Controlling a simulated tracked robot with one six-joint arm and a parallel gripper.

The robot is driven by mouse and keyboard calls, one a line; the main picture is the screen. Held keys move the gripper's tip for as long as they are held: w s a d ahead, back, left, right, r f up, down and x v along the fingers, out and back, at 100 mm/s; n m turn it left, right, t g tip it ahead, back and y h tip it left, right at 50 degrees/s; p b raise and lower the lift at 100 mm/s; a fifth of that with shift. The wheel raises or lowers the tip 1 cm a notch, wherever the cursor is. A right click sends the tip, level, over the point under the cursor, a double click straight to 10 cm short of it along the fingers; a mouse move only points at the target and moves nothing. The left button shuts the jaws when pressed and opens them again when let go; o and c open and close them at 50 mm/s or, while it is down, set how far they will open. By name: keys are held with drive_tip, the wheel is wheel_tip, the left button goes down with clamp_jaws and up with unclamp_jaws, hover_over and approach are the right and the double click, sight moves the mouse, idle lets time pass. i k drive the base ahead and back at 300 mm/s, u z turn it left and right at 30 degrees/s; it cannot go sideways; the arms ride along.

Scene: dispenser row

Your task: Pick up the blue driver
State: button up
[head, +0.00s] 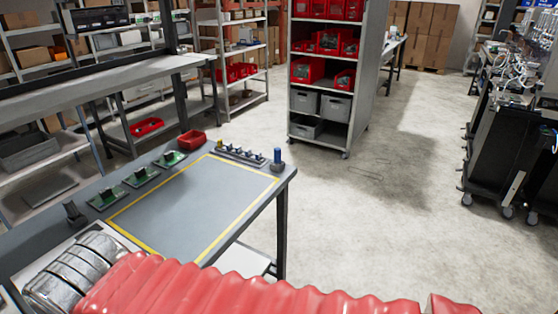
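The blue driver (277,155) appears to be the small upright blue item at the far right corner of the grey workbench (190,215). Its lower end sits in a dark base or holder, too small to make out. A small yellow upright item (220,144) stands to its left, with a rack of several small parts (241,155) between them. My gripper is not in view, so its state and distance from the driver do not show.
Several green boards (145,175) and a red bin (192,140) line the bench's far left side. A yellow line frames its bare middle. A shelf unit (327,75) with red and grey bins stands behind. Open floor (390,200) lies right. A red ribbed sleeve crosses the foreground.

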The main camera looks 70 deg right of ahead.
sight(277, 151)
drive_tip(key=z, duration=2.5)
drive_tip(key=i, duration=0.15)
drive_tip(key=u, duration=0.1)
